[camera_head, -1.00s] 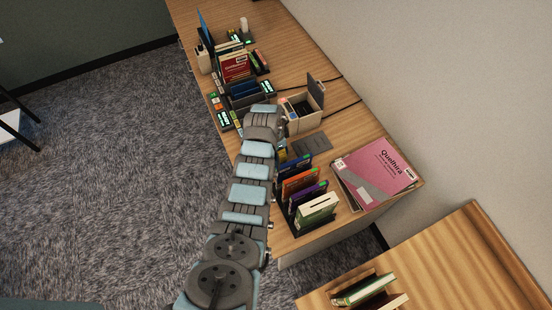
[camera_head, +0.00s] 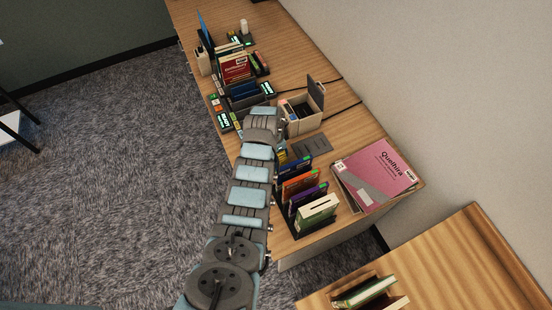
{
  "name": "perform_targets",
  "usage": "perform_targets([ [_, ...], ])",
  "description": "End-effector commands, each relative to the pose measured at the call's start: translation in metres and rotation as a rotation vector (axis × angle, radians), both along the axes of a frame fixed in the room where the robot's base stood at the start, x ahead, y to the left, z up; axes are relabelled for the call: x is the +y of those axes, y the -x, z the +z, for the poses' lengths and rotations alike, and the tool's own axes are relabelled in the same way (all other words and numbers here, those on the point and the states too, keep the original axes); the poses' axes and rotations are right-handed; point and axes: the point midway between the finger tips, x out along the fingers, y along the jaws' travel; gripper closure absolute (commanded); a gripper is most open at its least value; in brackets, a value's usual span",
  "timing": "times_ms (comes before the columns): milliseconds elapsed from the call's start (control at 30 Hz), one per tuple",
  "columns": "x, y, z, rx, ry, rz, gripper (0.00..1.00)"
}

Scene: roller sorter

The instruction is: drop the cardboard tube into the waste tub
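My arm reaches up the picture over the long wooden desk (camera_head: 352,130), and its wrist end hangs beside an open beige box (camera_head: 303,123) with a raised grey lid. My gripper is hidden behind the wrist, so its fingers and anything in them do not show. I cannot make out the cardboard tube for certain. A small pale upright cylinder (camera_head: 244,26) stands at the far end of the desk. A narrow beige container (camera_head: 203,61) stands at the desk's left edge; I cannot tell whether it is the waste tub.
A rack of upright coloured books (camera_head: 304,187) stands right of my arm, near a pink book (camera_head: 376,173) lying flat. Devices with green displays (camera_head: 226,120) and more upright books (camera_head: 236,68) crowd the far half. A second wooden table (camera_head: 440,265) is at lower right.

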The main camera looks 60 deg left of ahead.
Motion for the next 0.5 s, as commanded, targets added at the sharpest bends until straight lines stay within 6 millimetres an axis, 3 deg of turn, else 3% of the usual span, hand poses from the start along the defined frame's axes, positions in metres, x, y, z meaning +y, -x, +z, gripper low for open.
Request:
perform_targets([
  [500, 0.001, 0.006, 0.054, -0.002, -0.005, 0.0, 0.12],
])
